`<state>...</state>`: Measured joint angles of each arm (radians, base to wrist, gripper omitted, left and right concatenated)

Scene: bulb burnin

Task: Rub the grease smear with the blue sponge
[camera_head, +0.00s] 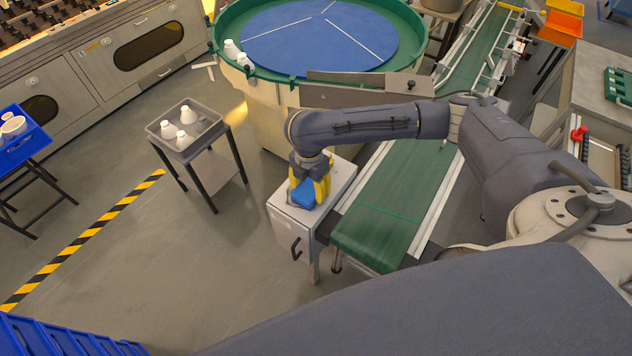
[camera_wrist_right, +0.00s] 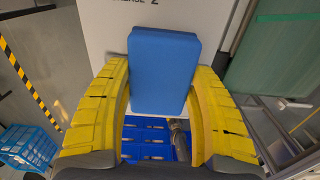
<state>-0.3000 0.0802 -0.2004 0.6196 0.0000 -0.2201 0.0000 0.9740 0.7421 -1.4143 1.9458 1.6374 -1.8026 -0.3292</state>
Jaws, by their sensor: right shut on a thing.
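The blue sponge (camera_head: 303,195) is held between the yellow fingers of my right gripper (camera_head: 311,190), over the top of a small white cabinet (camera_head: 281,217). In the right wrist view the sponge (camera_wrist_right: 163,70) stands between the two curved yellow fingers of the right gripper (camera_wrist_right: 162,95), which are shut on it. A white panel (camera_wrist_right: 111,35) with partly hidden dark lettering lies beyond the sponge. I cannot tell whether the sponge touches the cabinet top. No grease smear can be made out; the sponge and gripper cover part of the top. My left gripper is not in view.
A green conveyor belt (camera_head: 395,205) runs right beside the cabinet. A round green-rimmed table (camera_head: 320,35) stands behind. A grey tray (camera_head: 207,119) with white pieces sits on a stand to the left. Open floor (camera_head: 190,260) lies left of the cabinet.

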